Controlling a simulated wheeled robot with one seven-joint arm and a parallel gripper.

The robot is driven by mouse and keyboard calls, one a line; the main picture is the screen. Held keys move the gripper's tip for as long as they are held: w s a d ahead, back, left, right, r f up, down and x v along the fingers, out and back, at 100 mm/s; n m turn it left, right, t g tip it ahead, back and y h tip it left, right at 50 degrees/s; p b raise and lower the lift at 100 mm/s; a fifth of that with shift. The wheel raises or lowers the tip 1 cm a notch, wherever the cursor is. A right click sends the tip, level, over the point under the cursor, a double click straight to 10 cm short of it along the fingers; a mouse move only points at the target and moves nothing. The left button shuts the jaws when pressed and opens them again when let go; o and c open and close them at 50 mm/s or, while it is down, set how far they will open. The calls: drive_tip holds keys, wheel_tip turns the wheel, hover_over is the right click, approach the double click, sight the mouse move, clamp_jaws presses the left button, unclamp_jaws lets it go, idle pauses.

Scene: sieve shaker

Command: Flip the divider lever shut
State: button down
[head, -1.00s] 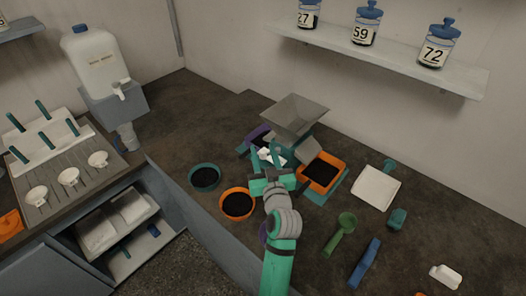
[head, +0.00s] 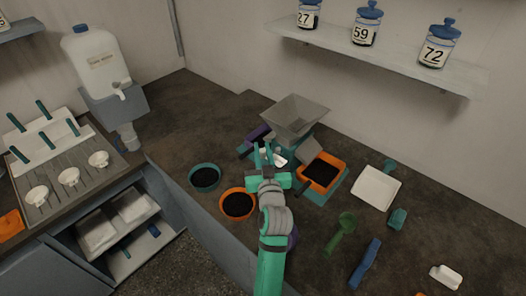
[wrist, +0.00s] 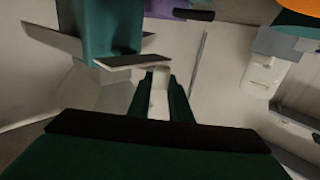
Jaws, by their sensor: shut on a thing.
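The shaker stands on the dark counter, with a grey hopper (head: 295,116) over a teal body (wrist: 112,30). My gripper (head: 263,152) is at its near left side. In the wrist view, the gripper (wrist: 160,88) is shut on a pale, narrow piece, which looks like the divider lever (wrist: 158,103). A dark flat plate (wrist: 133,62) lies just beyond the fingertips. In the head view, my gripper and arm cover most of the lever, and I cannot tell its exact angle.
A teal bowl (head: 205,166) and an orange bowl (head: 252,193) stand close left of my arm. A green scoop (head: 345,222) lies to the right.

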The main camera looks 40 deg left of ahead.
drive_tip(key=shift+a+m+t+h, duration=0.1)
drive_tip(key=shift+m+t+h, duration=0.3)
drive_tip(key=shift+h, duration=0.1)
drive_tip(key=c, duration=1.6)
unclamp_jaws()
drive_tip(key=v, duration=1)
drive_tip(key=shift+s+d, duration=0.2)
drive_tip(key=shift+d, duration=0.1)
